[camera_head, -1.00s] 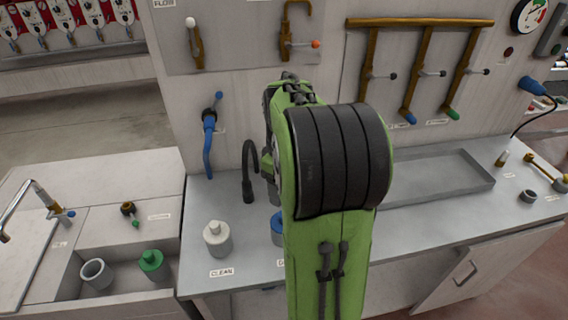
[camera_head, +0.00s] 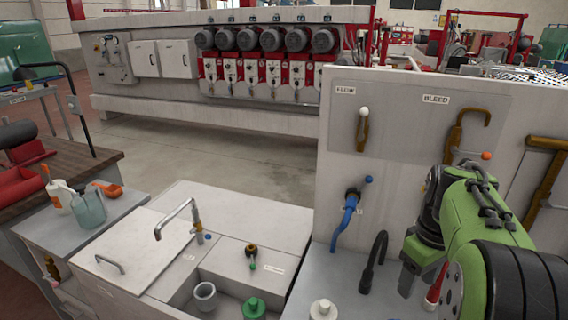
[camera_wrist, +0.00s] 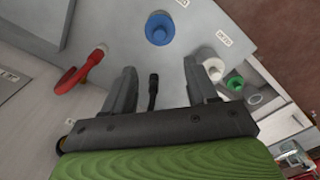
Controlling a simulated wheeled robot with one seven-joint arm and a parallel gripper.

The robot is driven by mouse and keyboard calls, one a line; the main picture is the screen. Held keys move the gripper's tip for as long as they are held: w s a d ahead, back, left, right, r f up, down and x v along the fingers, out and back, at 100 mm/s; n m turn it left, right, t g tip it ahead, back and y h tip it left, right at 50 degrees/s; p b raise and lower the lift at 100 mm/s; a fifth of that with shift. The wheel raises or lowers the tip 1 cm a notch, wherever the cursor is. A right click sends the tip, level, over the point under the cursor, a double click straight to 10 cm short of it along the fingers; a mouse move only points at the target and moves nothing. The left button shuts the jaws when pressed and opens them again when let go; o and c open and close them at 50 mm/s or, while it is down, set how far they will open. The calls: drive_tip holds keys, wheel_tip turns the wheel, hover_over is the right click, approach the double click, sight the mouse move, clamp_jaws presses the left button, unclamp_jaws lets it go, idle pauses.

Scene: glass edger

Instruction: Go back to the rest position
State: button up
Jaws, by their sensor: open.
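My gripper (camera_wrist: 157,92) shows in the wrist view with its two grey fingers apart and nothing between them. A black curved spout (camera_wrist: 153,92) shows beyond the gap between the fingers. The black spout (camera_head: 374,262) stands just left of the arm.
A white bottle (camera_head: 323,310) and a green bottle (camera_head: 254,308) stand at the front. A panel (camera_head: 400,150) rises behind the counter. A faucet (camera_head: 180,220) stands left.

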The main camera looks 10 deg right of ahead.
drive_tip(key=s+a+t, duration=0.2)
drive_tip(key=s+a, duration=0.1)
drive_tip(key=a, duration=0.3)
drive_tip(key=s+a+m+t, duration=0.1)
drive_tip(key=s+a, duration=0.3)
drive_tip(key=a, duration=0.3)
drive_tip(key=s+a+m+t, duration=0.1)
drive_tip(key=s+a+t, duration=0.1)
drive_tip(key=a, duration=0.5)
drive_tip(key=shift+s+r+t, duration=0.3)
drive_tip(key=shift+s+r, duration=0.05)
drive_tip(key=shift+s, duration=0.55)
